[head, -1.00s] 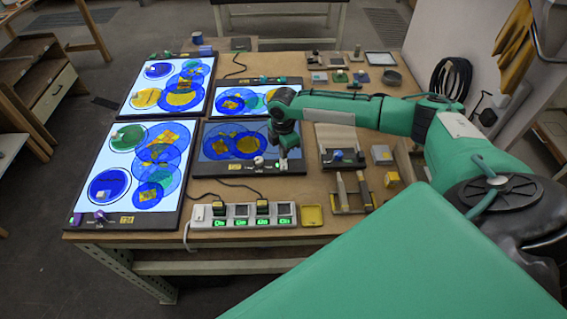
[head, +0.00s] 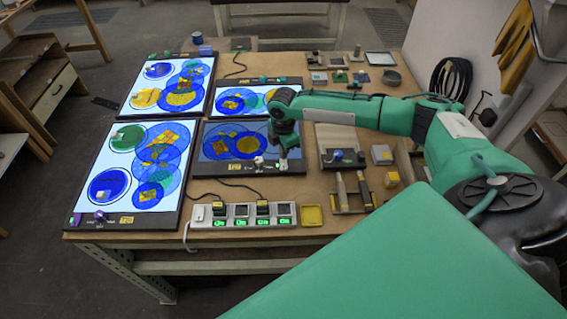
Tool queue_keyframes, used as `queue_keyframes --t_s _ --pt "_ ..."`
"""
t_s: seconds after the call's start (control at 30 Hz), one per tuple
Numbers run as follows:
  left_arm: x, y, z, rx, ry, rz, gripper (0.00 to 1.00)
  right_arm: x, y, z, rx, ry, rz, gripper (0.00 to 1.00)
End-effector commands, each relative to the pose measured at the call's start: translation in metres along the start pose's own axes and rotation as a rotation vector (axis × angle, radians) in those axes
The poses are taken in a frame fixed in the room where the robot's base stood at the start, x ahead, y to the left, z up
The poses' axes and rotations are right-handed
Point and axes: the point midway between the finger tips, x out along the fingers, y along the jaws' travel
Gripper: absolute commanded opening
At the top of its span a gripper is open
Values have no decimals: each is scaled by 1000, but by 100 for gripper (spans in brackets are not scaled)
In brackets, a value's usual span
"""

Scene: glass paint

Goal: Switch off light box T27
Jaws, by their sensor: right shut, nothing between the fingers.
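Several flat light boxes lie on the table. The front middle light box (head: 222,146) has a dark, dim panel with blue and yellow rounds. The front left light box (head: 91,168), the back left light box (head: 153,84) and the back middle light box (head: 224,95) glow white. Their small yellow tags are too small to read surely, so I cannot tell which is T27. Contact with the box cannot be told. My left gripper is out of view.
A power strip (head: 241,221) with green-lit switches and plugged cables lies at the front edge. A yellow dish (head: 312,215), a tool rack (head: 349,204) and small blocks stand to the right.

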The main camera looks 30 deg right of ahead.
Motion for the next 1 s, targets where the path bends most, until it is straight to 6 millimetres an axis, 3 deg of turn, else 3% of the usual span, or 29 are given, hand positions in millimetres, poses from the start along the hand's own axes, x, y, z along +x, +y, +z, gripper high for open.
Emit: queue_keyframes --t_s 1.0 --pt "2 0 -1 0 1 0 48 6 0 0 0 0 0 0"
